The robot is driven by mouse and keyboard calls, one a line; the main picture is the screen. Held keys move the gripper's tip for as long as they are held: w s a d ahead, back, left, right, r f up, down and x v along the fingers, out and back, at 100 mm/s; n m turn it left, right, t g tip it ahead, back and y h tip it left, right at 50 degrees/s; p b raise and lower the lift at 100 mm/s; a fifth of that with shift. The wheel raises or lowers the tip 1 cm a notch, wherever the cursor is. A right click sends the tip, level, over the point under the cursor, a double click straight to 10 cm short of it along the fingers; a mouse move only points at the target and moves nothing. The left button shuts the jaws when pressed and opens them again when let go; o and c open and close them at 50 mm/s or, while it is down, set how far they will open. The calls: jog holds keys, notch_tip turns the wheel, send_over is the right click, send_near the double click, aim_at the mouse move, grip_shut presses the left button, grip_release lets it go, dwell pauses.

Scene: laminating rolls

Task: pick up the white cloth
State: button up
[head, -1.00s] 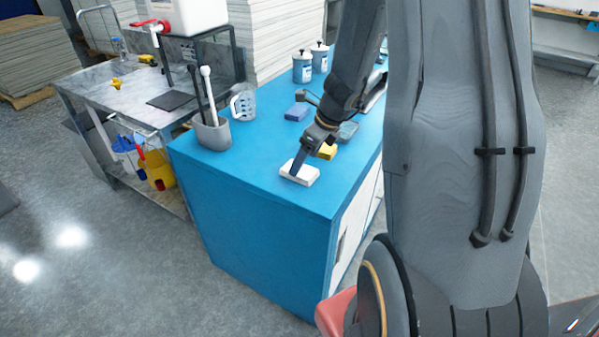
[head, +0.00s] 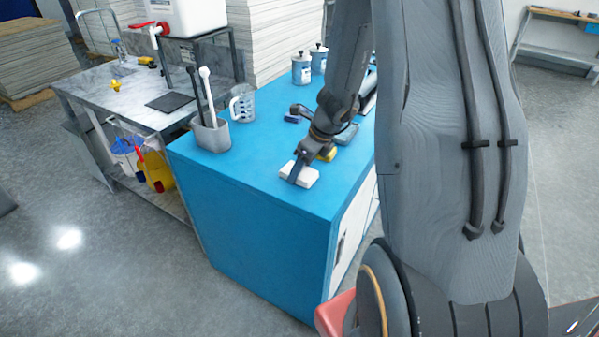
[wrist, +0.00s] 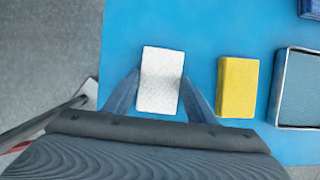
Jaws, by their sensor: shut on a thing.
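The white cloth (head: 309,176) is a folded, block-like pad near the front corner of the blue worktop. In the wrist view the white cloth (wrist: 160,80) lies between the two fingers of my gripper (wrist: 160,88). In the head view my gripper (head: 296,172) reaches down over the cloth, with one finger along its near side. My gripper is shut on the cloth. The cloth appears to be at or very close to the worktop; any gap below it cannot be told.
A yellow block (wrist: 237,87) lies just right of the cloth, then a grey-blue tray (wrist: 296,90). A blue block (head: 292,118) lies farther back. A grey holder (head: 212,134) with tools and a clear jug (head: 243,103) stand at the left. The worktop (head: 250,180) is clear left of the cloth.

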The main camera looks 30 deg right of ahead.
notch_tip(320, 180, up, 10)
jog(key=p, duration=0.1)
dwell(0.4)
